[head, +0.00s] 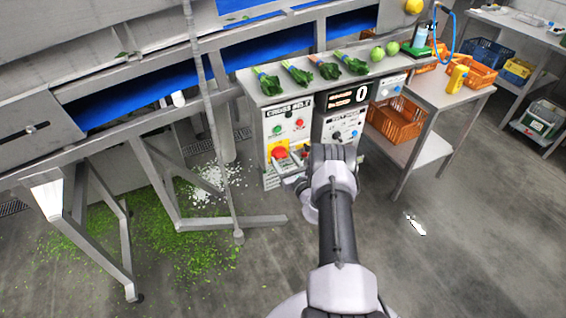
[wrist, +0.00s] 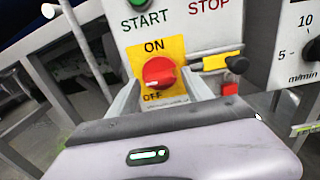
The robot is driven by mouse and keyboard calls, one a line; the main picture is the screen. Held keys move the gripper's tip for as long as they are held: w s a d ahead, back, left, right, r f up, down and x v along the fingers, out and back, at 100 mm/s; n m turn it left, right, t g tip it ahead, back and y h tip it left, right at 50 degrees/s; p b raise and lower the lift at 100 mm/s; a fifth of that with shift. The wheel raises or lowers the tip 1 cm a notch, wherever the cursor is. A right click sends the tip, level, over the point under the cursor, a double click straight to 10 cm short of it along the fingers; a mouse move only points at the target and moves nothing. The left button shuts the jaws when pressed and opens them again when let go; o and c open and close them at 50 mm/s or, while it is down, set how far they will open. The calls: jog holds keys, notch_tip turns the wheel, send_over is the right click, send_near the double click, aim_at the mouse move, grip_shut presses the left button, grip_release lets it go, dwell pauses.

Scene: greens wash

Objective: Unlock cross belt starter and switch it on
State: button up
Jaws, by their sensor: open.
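The cross belt panel (head: 290,106) is on the front of the control cabinet. Its starter is a red rotary knob (wrist: 159,73) on a yellow plate (wrist: 174,47), marked ON above and OFF below; I cannot tell its exact setting. It also shows in the head view (head: 280,152). My gripper (wrist: 163,88) is open, with one finger on each side below the knob; contact is unclear. Right of the plate is a yellow and black piece (wrist: 216,62). A small red padlock (wrist: 230,88) hangs below it, apart from the knob.
Above the knob are a green START button (wrist: 137,3) and the STOP label (wrist: 209,5). The belt speed panel (head: 345,122) is to the right. Leafy bunches (head: 300,75) lie on the cabinet top. A steel frame (head: 165,185) stands left.

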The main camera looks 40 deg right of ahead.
jog(key=shift+w+d, duration=0.1)
jog(key=shift+w, duration=0.25)
grip_shut()
